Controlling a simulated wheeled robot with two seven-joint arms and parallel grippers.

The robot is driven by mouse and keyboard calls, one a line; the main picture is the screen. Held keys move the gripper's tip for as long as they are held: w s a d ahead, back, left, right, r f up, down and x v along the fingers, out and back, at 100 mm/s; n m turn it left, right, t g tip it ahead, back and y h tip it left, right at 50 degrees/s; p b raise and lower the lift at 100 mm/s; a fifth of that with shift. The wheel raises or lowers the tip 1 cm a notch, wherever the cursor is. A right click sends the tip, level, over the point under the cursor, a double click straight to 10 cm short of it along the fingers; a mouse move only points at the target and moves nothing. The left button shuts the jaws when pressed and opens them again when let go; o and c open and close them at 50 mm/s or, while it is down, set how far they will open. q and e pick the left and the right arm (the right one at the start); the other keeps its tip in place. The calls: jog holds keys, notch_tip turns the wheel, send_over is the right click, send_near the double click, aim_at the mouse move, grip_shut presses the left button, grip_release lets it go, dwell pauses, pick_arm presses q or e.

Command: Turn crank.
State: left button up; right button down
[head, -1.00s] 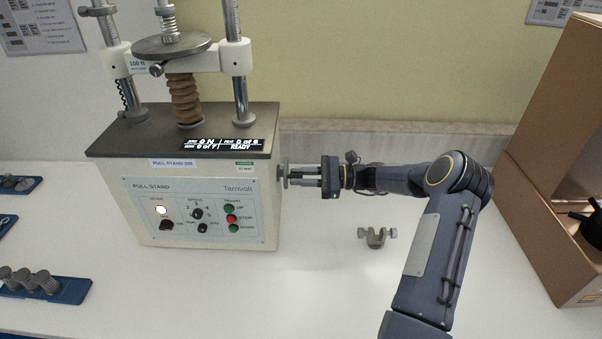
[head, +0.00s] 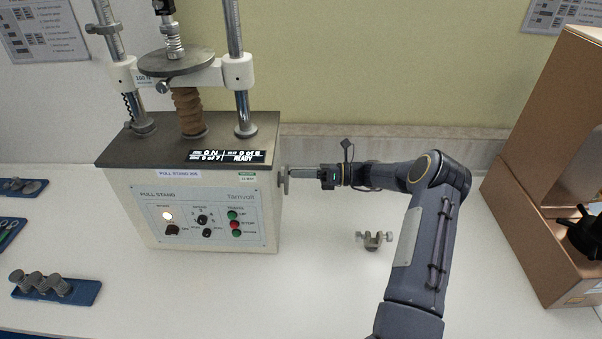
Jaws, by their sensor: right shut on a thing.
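The pull stand (head: 188,205) is a white box with a dark top, a front panel and upright columns, at the left of the head view. Its crank (head: 284,181) is a small grey metal part on the right side wall. My right gripper (head: 300,173) reaches it from the right and is shut on the crank's grip, which the fingers mostly hide. The fingers lie roughly level, turned edge-on to the camera. My left gripper is not in view.
A small metal clamp (head: 374,240) lies on the white table right of the stand. Blue trays with metal parts, one near the front (head: 84,292), lie at the left. An open cardboard box (head: 520,235) stands at the right. The table front centre is clear.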

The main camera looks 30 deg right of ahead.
jog(key=shift+w+d+m, duration=0.2)
jog(key=shift+w+m, duration=0.05)
jog(key=shift+m, duration=0.85)
jog(key=c, duration=1.3)
grip_release()
jog(key=b+v, duration=0.2)
jog(key=v, duration=0.6)
jog(key=shift+a, duration=0.1)
